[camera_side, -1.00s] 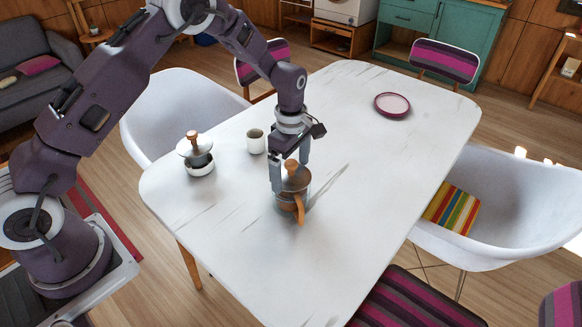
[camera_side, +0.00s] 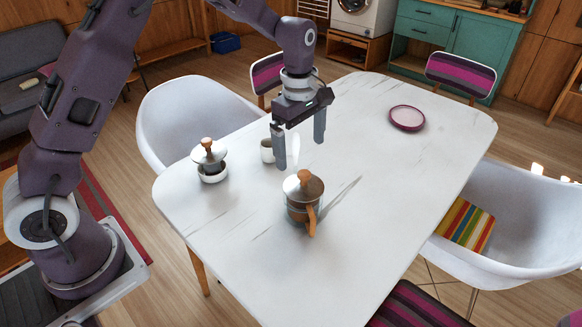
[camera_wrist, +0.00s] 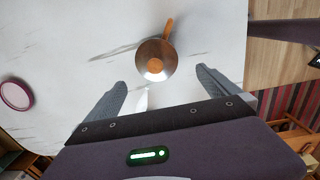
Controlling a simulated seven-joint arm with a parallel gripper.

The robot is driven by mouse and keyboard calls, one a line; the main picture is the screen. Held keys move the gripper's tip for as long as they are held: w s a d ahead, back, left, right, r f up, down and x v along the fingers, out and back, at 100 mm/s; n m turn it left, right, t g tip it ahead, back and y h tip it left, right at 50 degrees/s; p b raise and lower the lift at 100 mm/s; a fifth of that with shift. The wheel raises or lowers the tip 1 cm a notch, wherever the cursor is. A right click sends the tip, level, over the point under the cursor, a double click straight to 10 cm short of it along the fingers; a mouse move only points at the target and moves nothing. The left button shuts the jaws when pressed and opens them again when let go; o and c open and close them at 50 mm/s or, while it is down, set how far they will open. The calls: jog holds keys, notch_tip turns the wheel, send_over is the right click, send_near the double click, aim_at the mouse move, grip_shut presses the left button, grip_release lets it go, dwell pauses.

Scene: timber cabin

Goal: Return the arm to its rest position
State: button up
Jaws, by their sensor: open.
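My gripper (camera_side: 299,150) is open and empty, raised above the marble-look table (camera_side: 375,190). The pot also shows in the wrist view (camera_wrist: 154,66), beyond the fingertips. A white cup (camera_side: 267,151) stands behind the left finger, partly hidden.
A white sugar-bowl-like pot (camera_side: 211,170) with a wooden-knobbed lid stands at the table's left. A pink-rimmed plate (camera_side: 407,118) lies at the far right. White chairs (camera_side: 190,110) and striped chairs (camera_side: 461,75) surround the table. The table's right half is mostly clear.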

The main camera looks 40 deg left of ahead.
jog(key=s+r+m+t, duration=0.3)
jog(key=s+r+m, duration=0.6)
jog(key=s+r, duration=0.55)
jog(key=s+m+t, duration=0.2)
jog(key=s+m, duration=0.7)
jog(key=s, duration=0.7)
jog(key=shift+a+r, duration=0.4)
jog(key=shift+a, duration=0.05)
